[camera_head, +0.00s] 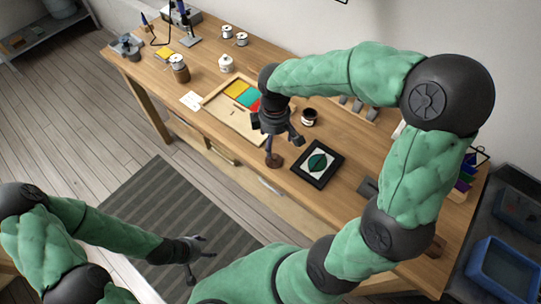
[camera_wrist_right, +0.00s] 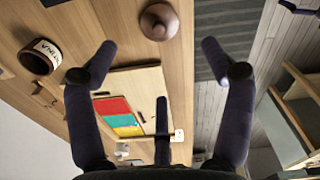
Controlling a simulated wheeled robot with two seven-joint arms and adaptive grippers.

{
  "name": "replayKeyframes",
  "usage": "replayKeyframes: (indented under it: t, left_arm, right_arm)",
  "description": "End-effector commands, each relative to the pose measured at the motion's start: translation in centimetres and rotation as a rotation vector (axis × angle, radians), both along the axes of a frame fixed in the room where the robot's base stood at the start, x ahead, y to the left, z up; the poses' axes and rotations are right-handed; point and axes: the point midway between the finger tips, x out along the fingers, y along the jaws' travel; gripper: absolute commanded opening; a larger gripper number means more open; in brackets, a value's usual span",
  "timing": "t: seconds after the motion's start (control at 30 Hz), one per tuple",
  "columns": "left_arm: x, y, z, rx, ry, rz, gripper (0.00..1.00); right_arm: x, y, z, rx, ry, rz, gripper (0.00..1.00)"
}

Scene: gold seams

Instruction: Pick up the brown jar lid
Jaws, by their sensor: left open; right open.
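The brown jar lid (camera_head: 274,161) is round with a small knob and lies on the wooden workbench (camera_head: 330,134) near its front edge, left of a framed picture. In the right wrist view the lid (camera_wrist_right: 159,22) shows at the top, beyond my fingertips. My right gripper (camera_head: 281,143) is open and empty, just above the lid; a finger partly covers it in the head view. I cannot tell whether they touch. My fingers also show in the wrist view (camera_wrist_right: 160,62), spread apart with nothing between them. My left gripper (camera_head: 194,254) is open and empty over the floor mat.
A dark open jar (camera_head: 309,117) with a pale label stands behind the lid; the label also shows in the wrist view (camera_wrist_right: 48,51). A black framed picture (camera_head: 300,170) lies to the right. A wooden tray (camera_head: 219,98) with coloured sheets lies to the left.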

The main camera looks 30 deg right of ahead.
Motion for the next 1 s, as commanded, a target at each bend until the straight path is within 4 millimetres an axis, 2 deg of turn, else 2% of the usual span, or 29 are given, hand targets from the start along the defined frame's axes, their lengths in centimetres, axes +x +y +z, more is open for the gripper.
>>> replayKeyframes:
  t: [0.1, 0.3, 0.57, 0.83, 1.0]
  left_arm:
    - [0.0, 0.0, -0.8, 0.000, 0.001, 0.000, 0.61]
    - [-0.1, 0.0, -1.7, 0.000, 0.001, 0.000, 0.61]
    - [0.0, 0.0, -2.2, 0.000, 0.001, 0.000, 0.61]
    - [0.0, 0.0, -4.2, 0.000, 0.001, 0.000, 0.61]
    - [0.0, 0.0, -4.5, 0.000, 0.001, 0.000, 0.61]
  right_arm:
    - [-0.1, 0.0, -2.0, -0.001, 0.006, 0.001, 0.82]
    - [-0.1, 0.0, -4.6, 0.000, 0.004, -0.001, 0.82]
    - [0.0, 0.0, -5.8, 0.000, 0.001, -0.001, 0.82]
    - [0.0, -0.2, -9.6, 0.000, 0.004, -0.002, 0.82]
    - [0.0, -0.1, -10.5, 0.001, 0.002, -0.001, 0.82]
